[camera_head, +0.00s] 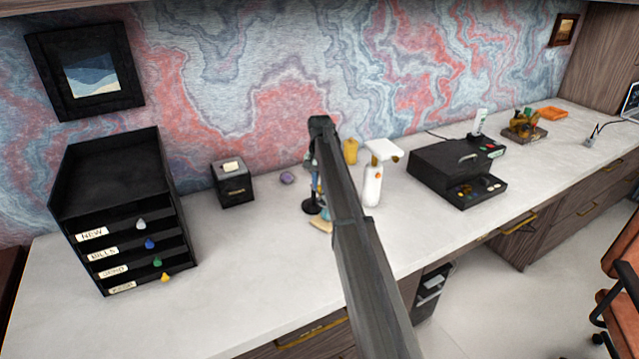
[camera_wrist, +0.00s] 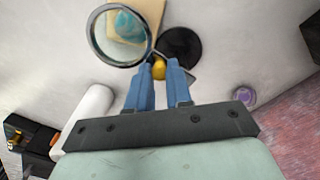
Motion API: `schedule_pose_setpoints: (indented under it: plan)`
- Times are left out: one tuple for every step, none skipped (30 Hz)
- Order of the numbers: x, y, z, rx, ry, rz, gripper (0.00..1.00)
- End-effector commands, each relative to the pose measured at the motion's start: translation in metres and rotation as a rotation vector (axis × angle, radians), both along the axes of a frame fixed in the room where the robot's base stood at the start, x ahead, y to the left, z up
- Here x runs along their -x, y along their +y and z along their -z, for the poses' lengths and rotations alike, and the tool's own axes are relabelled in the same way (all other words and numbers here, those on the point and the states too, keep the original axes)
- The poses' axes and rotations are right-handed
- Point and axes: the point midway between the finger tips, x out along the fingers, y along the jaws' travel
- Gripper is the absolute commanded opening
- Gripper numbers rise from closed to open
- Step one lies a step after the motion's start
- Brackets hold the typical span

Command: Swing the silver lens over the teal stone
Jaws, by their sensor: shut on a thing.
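In the wrist view the round silver-rimmed lens (camera_wrist: 93,42) is at the upper left. The teal stone (camera_wrist: 124,24) shows through its glass, and a tan pad (camera_wrist: 161,12) lies under the stone. My gripper (camera_wrist: 162,68) has its blue fingers closed around a small yellow knob (camera_wrist: 158,71) beside the lens rim. A round black base (camera_wrist: 184,48) is behind the knob.
A purple stone (camera_head: 287,178) lies left of the arm, near a black box (camera_head: 233,188). A white bottle-like stand (camera_head: 372,187) and a yellow object (camera_head: 350,151) are close on the right. A black drawer unit (camera_head: 130,220) stands left. The front left desktop is clear.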

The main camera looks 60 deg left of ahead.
Motion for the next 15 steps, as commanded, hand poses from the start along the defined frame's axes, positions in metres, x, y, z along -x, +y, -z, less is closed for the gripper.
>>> schedule_pose_setpoints:
  plan:
    - [-0.0001, 0.0001, -0.0001, 0.000, 0.000, 0.000, 0.00]
    - [-0.0001, 0.0001, -0.0001, 0.000, 0.000, 0.000, 0.00]
    - [-0.0001, 0.0001, -0.0001, 0.000, 0.000, 0.000, 0.00]
    - [-0.0001, 0.0001, -0.0001, 0.000, 0.000, 0.000, 0.00]
    - [-0.0001, 0.0001, -0.0001, 0.000, 0.000, 0.001, 0.00]
    - [-0.0001, 0.0001, -0.0001, 0.000, 0.000, 0.001, 0.00]
    - [-0.0001, 0.0001, -0.0001, 0.000, 0.000, 0.001, 0.21]
    - [-0.0001, 0.0001, -0.0001, 0.000, 0.000, 0.001, 0.23]
    - [-0.0001, 0.0001, -0.0001, 0.000, 0.000, 0.001, 0.27]
    - [-0.0001, 0.0001, -0.0001, 0.000, 0.000, 0.001, 0.30]
    - [-0.0001, 0.0001, -0.0001, 0.000, 0.000, 0.001, 0.33]
    - [-0.0001, 0.0001, -0.0001, 0.000, 0.000, 0.001, 0.37]
    - [-0.0001, 0.0001, -0.0001, 0.000, 0.000, 0.001, 0.40]
    - [-0.0001, 0.0001, -0.0001, 0.000, 0.000, 0.001, 0.43]
    - [-0.0001, 0.0001, -0.0001, 0.000, 0.000, 0.001, 0.46]
